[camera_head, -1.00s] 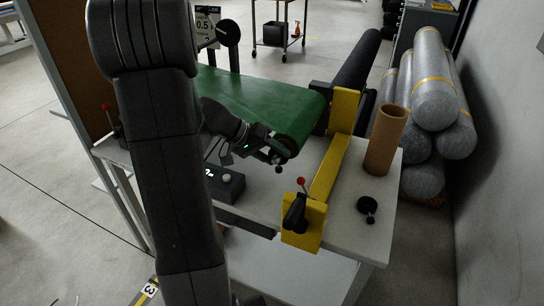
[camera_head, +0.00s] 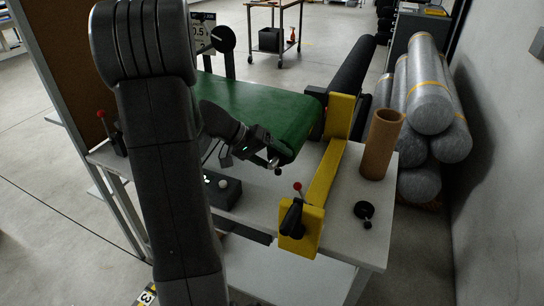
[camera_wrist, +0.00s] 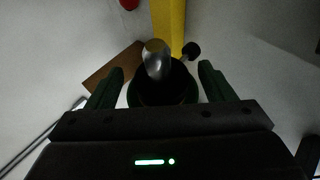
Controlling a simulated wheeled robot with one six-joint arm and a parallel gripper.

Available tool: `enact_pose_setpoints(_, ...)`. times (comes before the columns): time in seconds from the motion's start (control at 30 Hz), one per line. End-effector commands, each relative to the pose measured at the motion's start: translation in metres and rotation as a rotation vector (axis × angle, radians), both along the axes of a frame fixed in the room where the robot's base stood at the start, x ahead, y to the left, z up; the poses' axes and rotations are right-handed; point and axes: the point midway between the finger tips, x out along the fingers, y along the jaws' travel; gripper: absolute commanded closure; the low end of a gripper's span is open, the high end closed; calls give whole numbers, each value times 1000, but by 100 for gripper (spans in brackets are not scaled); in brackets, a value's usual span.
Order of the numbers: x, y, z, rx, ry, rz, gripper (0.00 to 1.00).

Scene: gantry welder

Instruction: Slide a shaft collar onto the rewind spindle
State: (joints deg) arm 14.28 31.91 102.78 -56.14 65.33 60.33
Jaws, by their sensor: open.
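A black shaft collar (camera_wrist: 166,92) with a black knob (camera_wrist: 192,50) sits between my open fingers in the wrist view. A silver rounded end, seemingly the spindle (camera_wrist: 157,62), shows in the collar's middle and sticks out toward the camera. The collar appears to be around it, but the depth of the fit is hard to see. My gripper (camera_wrist: 161,85) is open, with gaps beside the collar. In the head view my gripper (camera_head: 264,150) is at the near end of the green belt, with a small dark knob (camera_head: 277,170) by its tip. My arm hides part of the machine.
Another black piece with a knob (camera_head: 364,210) lies on the white table (camera_head: 340,232). A cardboard tube (camera_head: 382,145) stands behind it. A yellow frame (camera_head: 326,175) with a red-ball lever (camera_head: 297,187) stands right of my gripper. A dark control box (camera_head: 223,190) is below.

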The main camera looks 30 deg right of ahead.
Motion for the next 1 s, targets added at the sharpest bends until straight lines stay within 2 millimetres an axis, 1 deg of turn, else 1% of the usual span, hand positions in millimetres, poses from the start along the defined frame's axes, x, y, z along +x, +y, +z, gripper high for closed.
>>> enact_pose_setpoints(0.17,5,11,10,-1,-4,2,24)
enact_pose_setpoints(0.27,10,25,23,-1,-5,4,24)
enact_pose_setpoints(0.5,24,66,59,0,-6,5,24)
enact_pose_setpoints(0.63,29,83,75,1,-4,4,24)
enact_pose_setpoints(0.8,33,95,87,0,-1,2,24)
enact_pose_setpoints(1.0,34,99,90,0,0,0,24)
